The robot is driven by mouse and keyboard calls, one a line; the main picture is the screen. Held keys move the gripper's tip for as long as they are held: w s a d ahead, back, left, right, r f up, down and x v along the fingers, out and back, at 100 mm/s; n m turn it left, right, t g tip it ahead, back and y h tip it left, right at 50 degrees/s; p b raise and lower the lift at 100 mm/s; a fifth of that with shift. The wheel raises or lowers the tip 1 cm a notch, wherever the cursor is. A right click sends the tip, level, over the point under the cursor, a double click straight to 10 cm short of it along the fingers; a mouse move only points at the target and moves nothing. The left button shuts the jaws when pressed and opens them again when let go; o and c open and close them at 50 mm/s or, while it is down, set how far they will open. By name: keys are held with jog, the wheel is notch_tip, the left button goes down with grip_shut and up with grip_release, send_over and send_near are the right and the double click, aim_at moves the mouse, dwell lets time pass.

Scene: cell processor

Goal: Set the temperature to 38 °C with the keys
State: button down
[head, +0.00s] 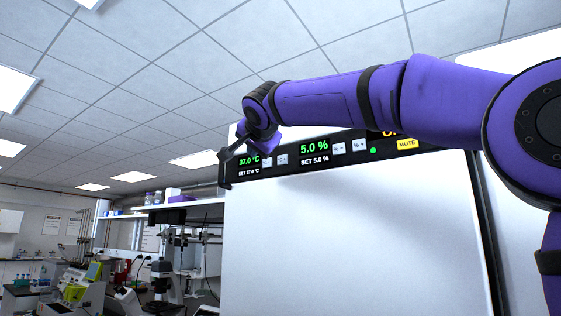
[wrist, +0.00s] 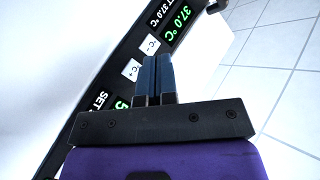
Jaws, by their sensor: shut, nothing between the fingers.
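The black control panel (head: 340,153) runs along the top of a white cabinet. Its temperature readout (head: 249,160) shows 37.0 °C in green, with a small white SET line below that reads 37.0 °C in the wrist view. Two pale temperature keys stand beside it: the °C− key (wrist: 150,44) and the °C+ key (wrist: 131,69), the latter also in the head view (head: 282,159). My gripper (wrist: 158,57) is shut and empty, its blue fingertips just beside the °C− key in the picture. I cannot tell whether they touch the panel. In the head view the fingertips are hard to make out.
Further right on the panel are a 5.0 % readout (head: 314,147), its two % keys (head: 339,148), a green light and a yellow MUTE key (head: 407,144). The white cabinet front (head: 350,235) below is bare. Lab benches with instruments stand at the left.

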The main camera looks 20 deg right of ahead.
jog(key=shift+d, duration=0.1)
send_near(275, 157)
jog(key=shift+w+a+f, duration=0.15)
jog(key=shift+w+f, duration=0.7)
jog(key=shift+w, duration=0.15)
jog(key=shift+w+a+f, duration=0.15)
jog(key=shift+w+f, duration=0.7)
jog(key=shift+w, duration=0.2)
jog(key=shift+d, duration=0.15)
dwell(0.5)
jog(key=shift+w+d, duration=0.25)
jog(key=shift+w+d, duration=0.2)
jog(key=shift+d, duration=0.05)
dwell(0.8)
jog(key=shift+s+a, duration=0.5)
jog(key=shift+a, duration=0.1)
jog(key=shift+a, duration=0.1)
dwell(0.3)
jog(key=shift+s+a, duration=0.75)
jog(key=shift+a, duration=0.25)
jog(key=shift+s+a, duration=0.7)
jog(key=shift+a, duration=0.25)
